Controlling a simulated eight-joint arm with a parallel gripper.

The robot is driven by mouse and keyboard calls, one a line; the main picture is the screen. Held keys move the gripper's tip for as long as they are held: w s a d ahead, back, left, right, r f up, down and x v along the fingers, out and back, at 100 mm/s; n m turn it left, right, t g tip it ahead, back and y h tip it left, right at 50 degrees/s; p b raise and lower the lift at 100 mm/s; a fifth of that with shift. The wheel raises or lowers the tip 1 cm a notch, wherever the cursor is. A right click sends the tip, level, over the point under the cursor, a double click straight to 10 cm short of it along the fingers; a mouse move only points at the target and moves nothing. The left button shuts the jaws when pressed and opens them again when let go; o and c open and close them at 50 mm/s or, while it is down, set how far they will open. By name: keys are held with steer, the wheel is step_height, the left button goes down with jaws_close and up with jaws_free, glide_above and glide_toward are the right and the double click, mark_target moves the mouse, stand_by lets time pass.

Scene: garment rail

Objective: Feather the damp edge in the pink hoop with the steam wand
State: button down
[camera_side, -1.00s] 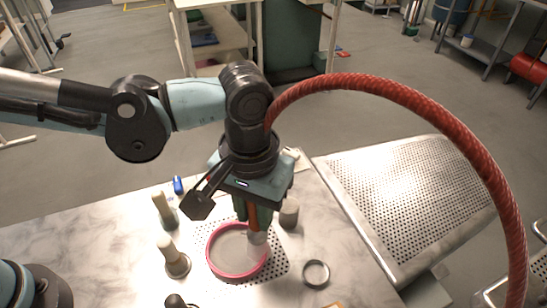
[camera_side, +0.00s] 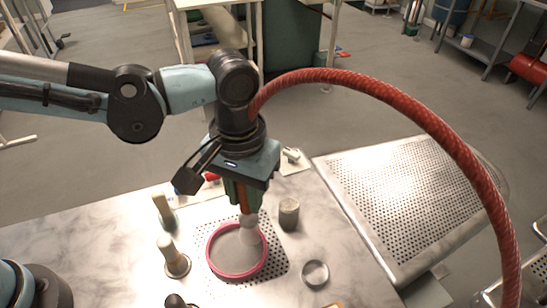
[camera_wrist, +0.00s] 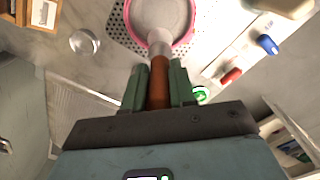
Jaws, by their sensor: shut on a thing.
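The pink hoop (camera_side: 210,262) lies on a perforated plate on the marbled table, with grey cloth (camera_side: 232,253) inside it. It also shows at the top of the wrist view (camera_wrist: 190,37). My gripper (camera_side: 242,208) is shut on the steam wand (camera_wrist: 159,82), which has an orange-brown body between the green fingers and a pale nozzle (camera_side: 250,230). The nozzle points down over the hoop's upper right part in the side view. I cannot tell whether it touches the cloth. No damp edge can be made out on the cloth.
A red hose (camera_side: 420,115) arcs from my wrist over the perforated metal bench (camera_side: 400,195). Around the hoop stand a grey cylinder (camera_side: 289,214), a metal ring (camera_side: 315,273) and pale pegs (camera_side: 168,250). Red and blue items (camera_wrist: 232,76) lie nearby.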

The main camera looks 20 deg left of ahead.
steer(key=shift+a, duration=0.25)
steer(key=s+a, duration=0.3)
steer(key=s, duration=0.4)
stand_by(2.1)
steer(key=shift+r, duration=0.1)
step_height(320, 180, up, 7)
stand_by(0.9)
steer(key=shift+w, duration=0.1)
